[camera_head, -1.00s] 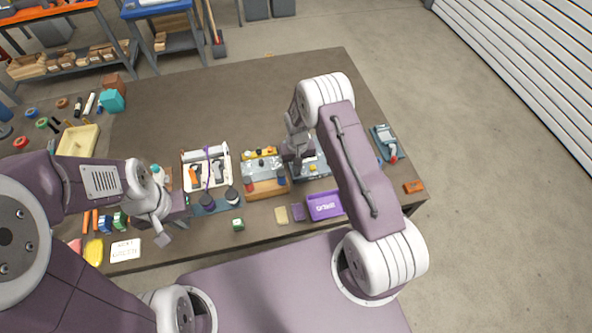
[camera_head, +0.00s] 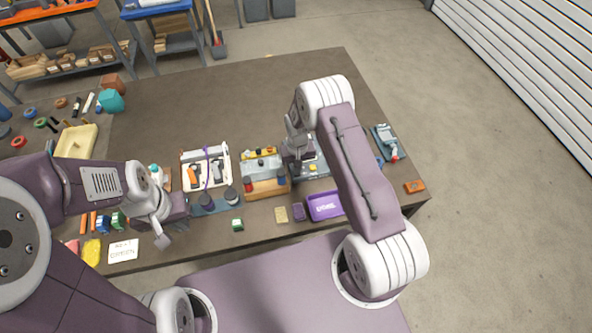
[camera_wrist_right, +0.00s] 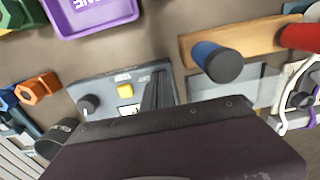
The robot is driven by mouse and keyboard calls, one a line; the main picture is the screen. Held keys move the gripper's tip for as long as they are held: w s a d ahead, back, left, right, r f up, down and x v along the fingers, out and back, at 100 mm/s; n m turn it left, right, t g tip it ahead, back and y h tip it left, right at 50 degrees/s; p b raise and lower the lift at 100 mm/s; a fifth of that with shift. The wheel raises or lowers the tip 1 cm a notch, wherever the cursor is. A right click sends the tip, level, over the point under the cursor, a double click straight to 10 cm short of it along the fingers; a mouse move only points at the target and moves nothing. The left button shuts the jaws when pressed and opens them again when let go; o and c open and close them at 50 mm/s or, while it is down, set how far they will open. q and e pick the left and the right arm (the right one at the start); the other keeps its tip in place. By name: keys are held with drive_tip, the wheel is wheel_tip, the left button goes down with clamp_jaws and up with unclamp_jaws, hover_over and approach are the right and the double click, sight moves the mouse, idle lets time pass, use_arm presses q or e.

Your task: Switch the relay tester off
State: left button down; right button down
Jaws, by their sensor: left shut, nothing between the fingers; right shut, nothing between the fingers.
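A grey panel box (camera_wrist_right: 103,82), which appears to be the relay tester, has a yellow button (camera_wrist_right: 125,90), a dark round knob (camera_wrist_right: 90,103) and small white labels. In the head view the box (camera_head: 318,168) is partly hidden by my right arm. My right gripper (camera_wrist_right: 160,88) is shut and empty, with its fingers over the box, right of the yellow button in the wrist view. I cannot tell if they touch it. In the head view my right gripper (camera_head: 295,168) is at the box's left side. My left gripper (camera_head: 163,241) is shut and empty near the table's front edge.
A wooden block with a blue and a red handle (camera_head: 268,187) stands close left of the box. A purple bin (camera_head: 323,206) lies in front. A grey-blue device (camera_head: 385,140) and an orange nut (camera_head: 414,187) are to the right. The table's back middle is clear.

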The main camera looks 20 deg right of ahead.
wheel_tip(320, 180, up, 2)
drive_tip(key=shift+r+p, duration=0.1)
drive_tip(key=shift+p, duration=0.8)
drive_tip(key=shift+r+p, duration=1.65)
drive_tip(key=shift+r, duration=0.75)
